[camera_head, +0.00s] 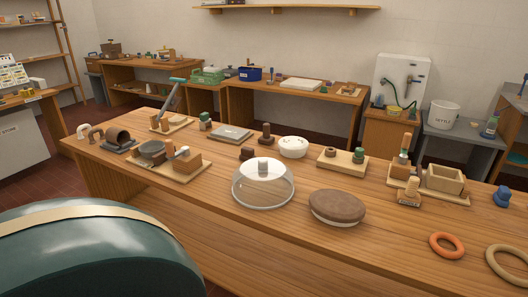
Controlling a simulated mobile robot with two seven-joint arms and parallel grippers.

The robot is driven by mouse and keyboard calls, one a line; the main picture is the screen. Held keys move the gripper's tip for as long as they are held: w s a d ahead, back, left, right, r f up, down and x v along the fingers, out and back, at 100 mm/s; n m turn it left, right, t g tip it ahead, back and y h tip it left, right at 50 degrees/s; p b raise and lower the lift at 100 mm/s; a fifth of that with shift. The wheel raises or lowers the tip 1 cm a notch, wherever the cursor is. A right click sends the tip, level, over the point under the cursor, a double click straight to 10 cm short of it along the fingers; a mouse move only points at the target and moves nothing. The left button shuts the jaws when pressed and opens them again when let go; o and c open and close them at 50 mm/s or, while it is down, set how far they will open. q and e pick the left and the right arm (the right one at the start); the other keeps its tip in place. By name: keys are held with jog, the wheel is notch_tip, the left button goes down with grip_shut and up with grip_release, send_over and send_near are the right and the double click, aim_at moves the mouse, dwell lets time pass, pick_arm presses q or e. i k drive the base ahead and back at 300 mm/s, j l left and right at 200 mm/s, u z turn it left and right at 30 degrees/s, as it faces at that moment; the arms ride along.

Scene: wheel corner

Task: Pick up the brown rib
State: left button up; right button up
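No piece is plainly recognisable as the brown rib. A small dark brown piece (247,153) lies near the middle of the long wooden table (240,190), behind a clear dome. A dark brown stamp-like piece (266,135) stands just behind it. A larger flat brown oval (337,204) with a pale underside lies nearer the front, right of the dome. I cannot tell which of these, if any, is the rib. Neither of my grippers is in view.
The clear dome (263,187) stands at the table's middle. A white bowl (293,147) is behind it. Wooden trays with tools (178,172) crowd the left. An orange ring (447,245) and a tan ring (508,264) lie at front right. The front middle is bare.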

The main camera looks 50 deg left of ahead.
aim_at(246, 153)
jog(key=j+z, duration=0.15)
jog(key=j, duration=0.2)
jog(key=k+j+z, duration=0.15)
jog(key=j, duration=0.2)
jog(key=k+j+z, duration=0.15)
jog(key=j, duration=0.2)
jog(key=k+j, duration=0.1)
jog(key=j, duration=0.25)
jog(key=k+j+z, duration=0.1)
jog(key=j, duration=0.25)
jog(key=k+j, duration=0.15)
jog(key=j, duration=0.2)
